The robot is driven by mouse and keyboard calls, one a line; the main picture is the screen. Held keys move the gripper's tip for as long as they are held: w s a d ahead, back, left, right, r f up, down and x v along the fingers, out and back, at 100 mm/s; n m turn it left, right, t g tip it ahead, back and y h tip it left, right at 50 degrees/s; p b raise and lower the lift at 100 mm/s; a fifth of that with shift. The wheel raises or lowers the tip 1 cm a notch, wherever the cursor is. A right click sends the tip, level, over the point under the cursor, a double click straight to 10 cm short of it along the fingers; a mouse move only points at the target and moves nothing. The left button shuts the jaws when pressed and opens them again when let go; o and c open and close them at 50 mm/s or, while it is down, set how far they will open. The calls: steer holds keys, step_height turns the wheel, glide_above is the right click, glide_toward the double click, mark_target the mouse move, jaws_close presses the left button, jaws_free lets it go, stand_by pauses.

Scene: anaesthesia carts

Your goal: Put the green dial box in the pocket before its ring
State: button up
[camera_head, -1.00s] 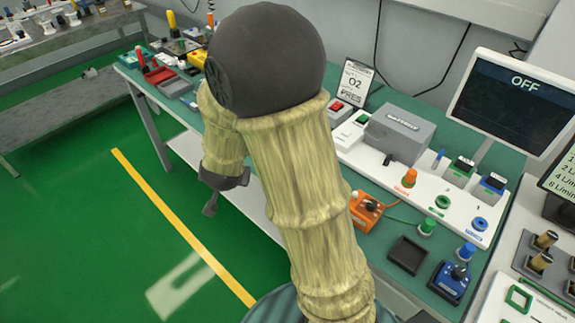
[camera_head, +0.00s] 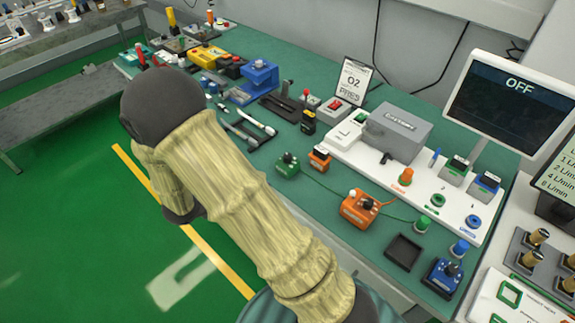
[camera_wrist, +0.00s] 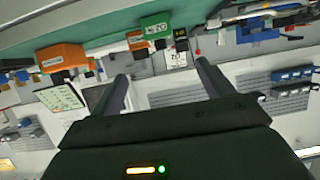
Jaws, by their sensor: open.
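The green dial box (camera_head: 287,166) sits on the green bench top left of the orange dial box (camera_head: 359,209), beside a smaller orange-and-black block (camera_head: 319,158). A thin lead runs from it toward a green plug (camera_head: 423,223). The green ring (camera_head: 437,202) is on the white panel, and a dark square pocket (camera_head: 404,252) before it is empty. The blue dial box (camera_head: 445,278) stands right of that pocket. In the wrist view my gripper (camera_wrist: 162,82) is open and empty, with the green dial box (camera_wrist: 157,26) beyond its fingers. The arm mostly hides the gripper in the head view.
A grey box (camera_head: 398,135) stands on the white panel (camera_head: 350,150), with a monitor (camera_head: 512,105) at right. Floor left of the bench is clear.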

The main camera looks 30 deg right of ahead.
mark_target(285, 163)
steer(key=shift+d, duration=0.1)
steer(key=p+x, duration=0.1)
steer(key=x, duration=1.1)
steer(key=shift+w+f, duration=0.1)
steer(key=shift+w, duration=0.05)
steer(key=shift+d, duration=0.1)
steer(key=shift+d+f, duration=0.1)
steer(key=shift+d, duration=0.1)
steer(key=p+x, duration=0.1)
steer(key=x, duration=0.3)
steer(key=shift+w+d+f, duration=0.1)
steer(key=shift+d+f, duration=0.1)
steer(key=shift+f, duration=0.05)
steer(key=shift+c, duration=0.4)
